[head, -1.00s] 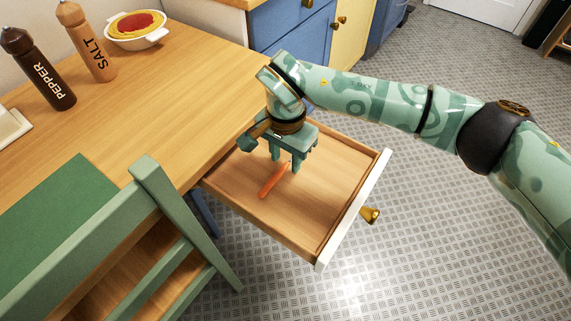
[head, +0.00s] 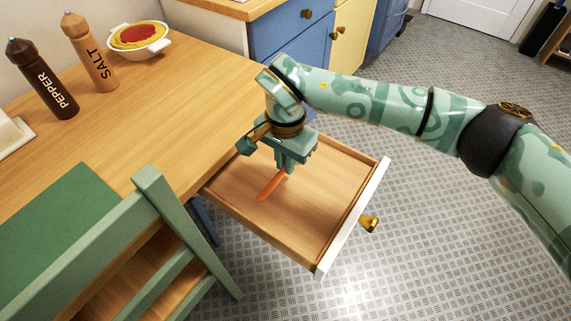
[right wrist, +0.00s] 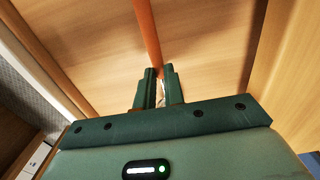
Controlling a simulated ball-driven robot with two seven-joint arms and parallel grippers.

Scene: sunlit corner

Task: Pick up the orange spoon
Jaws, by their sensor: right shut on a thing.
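The orange spoon (head: 270,186) lies in the open wooden drawer (head: 325,215), which sticks out from the table. My right gripper (head: 287,170) reaches down into the drawer and is shut on one end of the spoon. In the right wrist view the spoon (right wrist: 147,30) runs away from between the two fingertips (right wrist: 160,72). The end inside the jaws is mostly hidden by the fingers. I cannot tell whether the spoon is clear of the drawer bottom. My left gripper is not in view.
The wooden table (head: 180,105) holds a pepper mill (head: 45,80), a salt mill (head: 90,55) and a white bowl (head: 140,42) with red and yellow food. A green chair (head: 165,220) stands left of the drawer. The drawer has a white front (head: 352,220) with a brass knob (head: 368,223).

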